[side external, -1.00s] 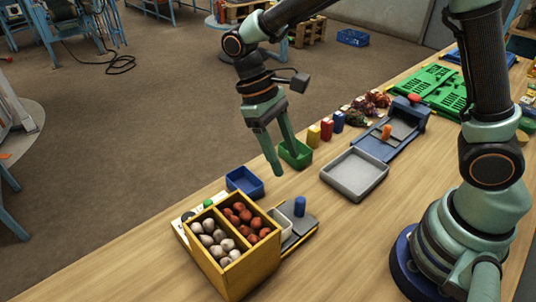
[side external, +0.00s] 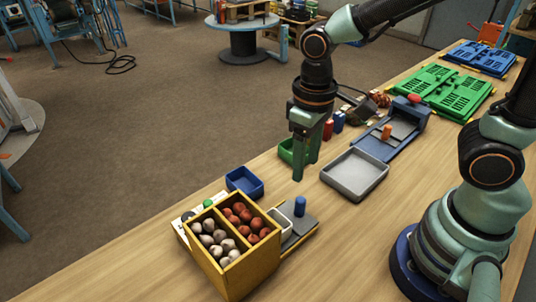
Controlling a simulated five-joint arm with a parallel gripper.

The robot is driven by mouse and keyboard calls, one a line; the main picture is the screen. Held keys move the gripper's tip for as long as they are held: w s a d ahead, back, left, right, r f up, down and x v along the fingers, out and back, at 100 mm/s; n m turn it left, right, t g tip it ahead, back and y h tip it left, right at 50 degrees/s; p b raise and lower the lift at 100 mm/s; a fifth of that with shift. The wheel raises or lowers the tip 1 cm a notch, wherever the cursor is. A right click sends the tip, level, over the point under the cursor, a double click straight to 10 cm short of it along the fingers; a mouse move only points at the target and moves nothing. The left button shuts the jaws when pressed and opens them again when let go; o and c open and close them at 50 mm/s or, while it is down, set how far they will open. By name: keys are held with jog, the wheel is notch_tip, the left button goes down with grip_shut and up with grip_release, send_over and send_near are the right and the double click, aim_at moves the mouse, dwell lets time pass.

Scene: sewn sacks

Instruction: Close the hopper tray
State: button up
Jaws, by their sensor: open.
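A yellow two-compartment box (side external: 248,273) stands at the front of the table, with reddish round items in one compartment and pale ones in the other. Beside its right side is a grey sliding plate (side external: 301,225) with an upright blue knob (side external: 300,206), and a small pale tray (side external: 284,226) sits between them. Farther back, a blue frame (side external: 408,124) holds a grey slide with an orange knob (side external: 386,132). A shallow grey tray (side external: 355,175) lies in front of it. I cannot tell which is the hopper tray.
A small blue bin (side external: 245,182) lies behind the yellow box. Red and blue blocks (side external: 338,122) stand behind my gripper. Green crates (side external: 448,92) lie farther back.

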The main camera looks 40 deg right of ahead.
aim_at(302, 199)
notch_tip(302, 199, down, 12)
dwell(0.6)
grip_shut()
dwell(1.4)
